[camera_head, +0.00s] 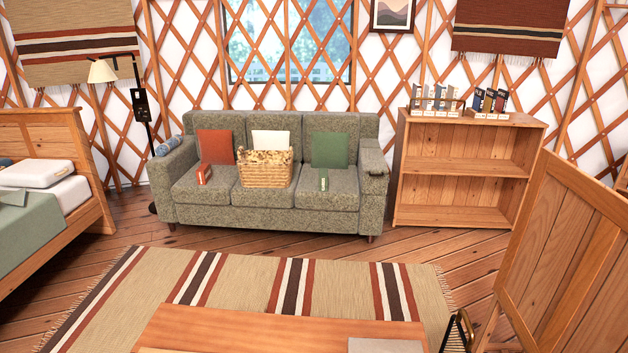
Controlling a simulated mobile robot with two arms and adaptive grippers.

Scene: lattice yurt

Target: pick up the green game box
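A small green box (323,181) stands on the right seat cushion of the grey-green sofa (337,200), in front of a green pillow (329,149). It looks upright, and too small here to read any print. A similar small red box (204,175) sits on the left seat cushion, in front of a rust-red pillow (215,146). Neither of my grippers shows in the head view.
A wicker basket (265,170) sits on the middle cushion. A wooden shelf (463,167) stands right of the sofa. A striped rug (250,280) lies before it. A wooden table (250,328) is nearest me. A wooden panel (563,260) rises at right. A bed (40,240) is left.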

